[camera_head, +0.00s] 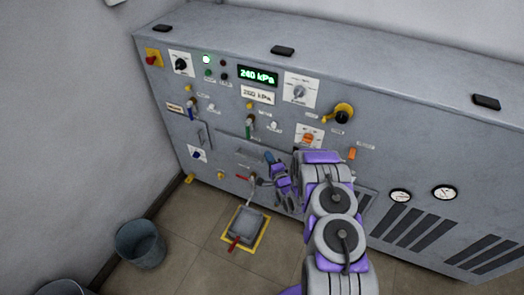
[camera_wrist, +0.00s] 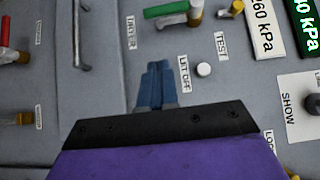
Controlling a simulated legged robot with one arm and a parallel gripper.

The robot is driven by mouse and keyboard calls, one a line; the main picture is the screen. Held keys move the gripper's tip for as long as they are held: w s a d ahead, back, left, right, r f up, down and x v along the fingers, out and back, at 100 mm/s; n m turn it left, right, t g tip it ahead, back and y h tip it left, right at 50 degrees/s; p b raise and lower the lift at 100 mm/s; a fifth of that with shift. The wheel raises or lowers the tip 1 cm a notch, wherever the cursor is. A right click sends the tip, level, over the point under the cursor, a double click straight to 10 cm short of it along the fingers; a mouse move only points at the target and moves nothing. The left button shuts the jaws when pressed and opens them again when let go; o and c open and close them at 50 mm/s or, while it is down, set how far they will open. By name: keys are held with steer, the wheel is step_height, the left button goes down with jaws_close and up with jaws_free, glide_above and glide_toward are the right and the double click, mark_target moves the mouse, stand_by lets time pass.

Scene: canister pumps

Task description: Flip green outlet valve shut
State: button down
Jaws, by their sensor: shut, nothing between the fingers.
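The green outlet valve lever (camera_head: 251,121) is on the front panel of the grey cabinet, below the pressure display in the head view. My gripper (camera_head: 268,157) is below and right of the valve in the head view. Its blue fingers (camera_wrist: 155,80) are shut and empty, pointing toward the panel, apart from the green handle. A "LET OFF" label and a white button (camera_wrist: 204,69) lie beside the fingers.
A red-handled valve (camera_head: 243,178) sits lower on the panel; it also shows in the wrist view (camera_wrist: 12,55). A metal bar handle (camera_wrist: 80,35) is left of my fingers. A pedal (camera_head: 244,222) and a bucket (camera_head: 140,243) stand on the floor.

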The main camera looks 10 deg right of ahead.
steer(key=w+a+b, duration=0.3)
steer(key=w+a, duration=0.1)
steer(key=w, duration=0.7)
steer(key=shift+w+a, duration=0.15)
steer(key=shift+a, duration=0.2)
